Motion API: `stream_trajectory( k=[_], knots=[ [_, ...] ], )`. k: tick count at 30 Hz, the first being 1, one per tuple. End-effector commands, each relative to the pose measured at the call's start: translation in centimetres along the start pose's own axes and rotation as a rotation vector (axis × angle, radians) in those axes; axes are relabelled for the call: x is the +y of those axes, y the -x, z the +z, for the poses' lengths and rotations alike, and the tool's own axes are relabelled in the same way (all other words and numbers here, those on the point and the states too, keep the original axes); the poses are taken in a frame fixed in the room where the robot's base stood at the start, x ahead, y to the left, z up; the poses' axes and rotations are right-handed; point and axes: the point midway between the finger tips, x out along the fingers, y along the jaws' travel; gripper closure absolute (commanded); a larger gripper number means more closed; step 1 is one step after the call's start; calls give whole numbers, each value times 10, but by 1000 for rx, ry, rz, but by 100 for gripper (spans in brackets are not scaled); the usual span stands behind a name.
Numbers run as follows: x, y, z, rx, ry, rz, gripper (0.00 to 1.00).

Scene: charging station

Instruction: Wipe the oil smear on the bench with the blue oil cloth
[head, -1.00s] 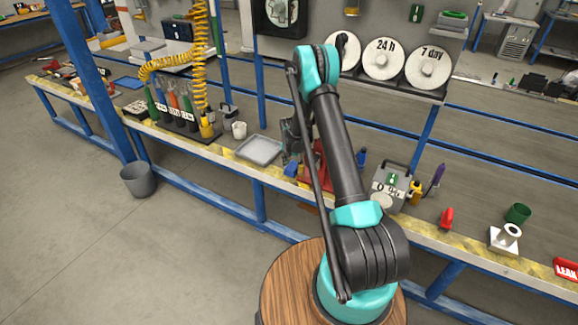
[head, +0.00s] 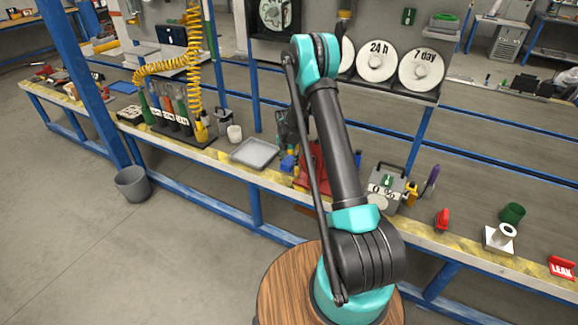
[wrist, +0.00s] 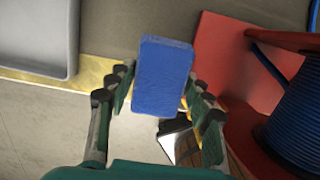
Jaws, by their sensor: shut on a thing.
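My gripper (wrist: 158,100) is shut on the blue oil cloth (wrist: 163,75), a flat blue block-like pad upright between its fingers in the wrist view. In the head view my gripper (head: 286,145) is partly hidden behind my arm, over the bench between the grey tray and the red thing. The blue cloth shows small there (head: 288,163). The wrist view shows the bench top (wrist: 110,25) with a yellow edge strip beyond the cloth. I cannot tell whether the cloth touches the bench. I cannot make out the oil smear in either view.
A grey tray (head: 254,152) lies left of my gripper. A red reel of blue cable (wrist: 295,125) stands close on the right in the wrist view. A grey gauge box (head: 386,188) and a red cone-like object (head: 442,219) are farther right. A bucket (head: 132,184) stands on the floor.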

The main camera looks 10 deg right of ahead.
Motion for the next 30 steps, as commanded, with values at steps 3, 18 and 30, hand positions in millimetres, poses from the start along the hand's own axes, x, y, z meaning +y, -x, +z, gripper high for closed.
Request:
stream_trajectory(
  k=[3,18,30],
  knots=[
    [0,5,1,0,0,0,72],
    [0,14,2,0,0,0,72],
    [0,35,4,0,0,0,72]
  ],
)
